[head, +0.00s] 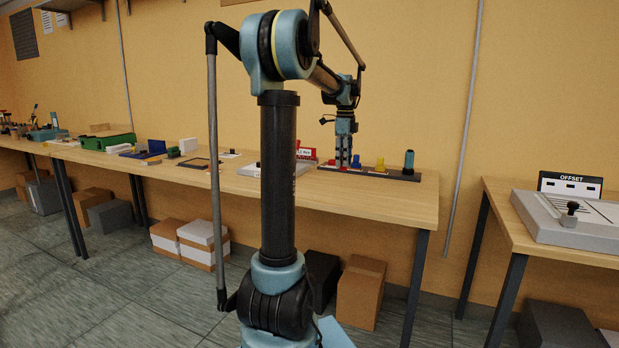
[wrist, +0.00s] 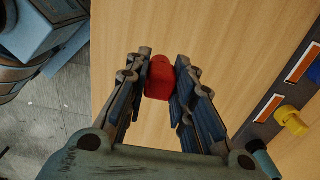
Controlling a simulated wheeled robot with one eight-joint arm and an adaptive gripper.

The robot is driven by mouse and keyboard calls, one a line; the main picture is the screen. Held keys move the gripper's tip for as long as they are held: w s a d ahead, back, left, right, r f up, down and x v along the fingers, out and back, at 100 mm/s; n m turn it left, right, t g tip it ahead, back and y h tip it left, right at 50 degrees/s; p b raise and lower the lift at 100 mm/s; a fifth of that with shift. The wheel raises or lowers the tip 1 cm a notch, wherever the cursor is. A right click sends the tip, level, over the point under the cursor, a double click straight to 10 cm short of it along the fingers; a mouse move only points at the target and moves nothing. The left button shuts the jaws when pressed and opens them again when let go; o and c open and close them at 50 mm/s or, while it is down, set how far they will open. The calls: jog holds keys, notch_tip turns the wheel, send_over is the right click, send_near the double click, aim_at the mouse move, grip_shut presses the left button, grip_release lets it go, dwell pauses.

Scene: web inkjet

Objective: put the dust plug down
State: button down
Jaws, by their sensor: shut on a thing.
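My gripper (wrist: 160,82) is shut on a red dust plug (wrist: 159,78), which sits between the two fingertips in the wrist view. Bare wooden tabletop shows behind the plug. In the head view my gripper (head: 343,160) points down over the right part of the long workbench, at the dark rack strip. The fingers mostly hide the held plug there. A small red spot shows just left of the fingertips, and I cannot tell whether it is this plug. I cannot tell whether the plug touches the surface.
The dark rack (head: 350,173) holds a yellow plug (head: 380,164), a blue piece (head: 357,161) and a dark cylinder with a teal top (head: 408,162). A red-and-white sign (head: 305,152) stands close to its left. The workbench (head: 400,200) is bare in front of the rack.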

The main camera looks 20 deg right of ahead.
notch_tip(320, 180, down, 9)
dwell(0.5)
jog(key=c, duration=1.4)
grip_release()
jog(key=shift+o, duration=0.2)
